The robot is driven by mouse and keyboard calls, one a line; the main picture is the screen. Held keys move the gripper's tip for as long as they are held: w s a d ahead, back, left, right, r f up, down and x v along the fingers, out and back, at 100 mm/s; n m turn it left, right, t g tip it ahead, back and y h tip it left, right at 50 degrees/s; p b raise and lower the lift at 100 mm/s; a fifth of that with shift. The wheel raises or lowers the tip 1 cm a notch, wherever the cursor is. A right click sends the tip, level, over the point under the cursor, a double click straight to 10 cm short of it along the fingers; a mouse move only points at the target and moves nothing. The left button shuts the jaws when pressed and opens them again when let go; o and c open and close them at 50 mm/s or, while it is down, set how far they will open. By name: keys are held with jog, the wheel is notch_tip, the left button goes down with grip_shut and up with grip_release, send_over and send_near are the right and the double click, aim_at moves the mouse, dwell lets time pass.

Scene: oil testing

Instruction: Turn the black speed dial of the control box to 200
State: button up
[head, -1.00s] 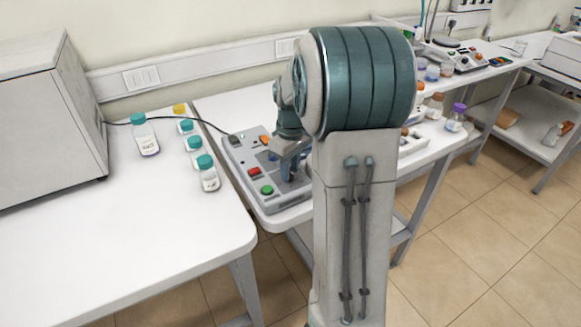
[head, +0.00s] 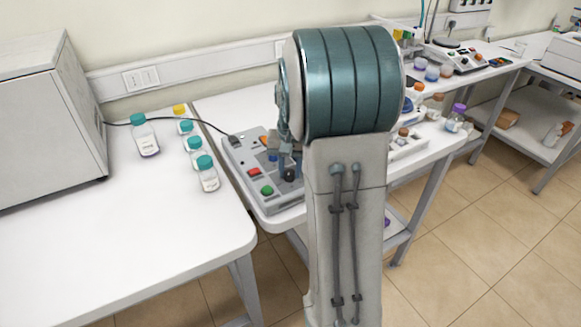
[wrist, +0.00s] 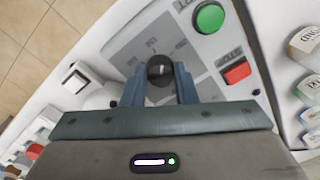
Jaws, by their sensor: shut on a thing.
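The control box (head: 246,168) is a pale grey panel on the white table, partly hidden by my arm in the head view. It also shows in the wrist view (wrist: 115,40). The black speed dial (wrist: 160,70) sits on a darker grey printed patch, with scale marks around it too small to read. My gripper (wrist: 160,84) is over the panel, its two blue-grey fingers on either side of the dial and shut on it.
A green button (wrist: 209,18) and a red switch (wrist: 236,72) sit right of the dial in the wrist view. Teal-capped bottles (head: 208,173) stand on the left table.

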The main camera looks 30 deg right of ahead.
jog(key=m, duration=0.3)
jog(key=shift+r+m, duration=0.1)
jog(key=shift+m, duration=0.2)
jog(key=shift+m+p, duration=0.5)
jog(key=shift+m, duration=1.2)
jog(key=o, duration=1)
notch_tip(320, 180, up, 14)
jog(key=shift+s, duration=0.25)
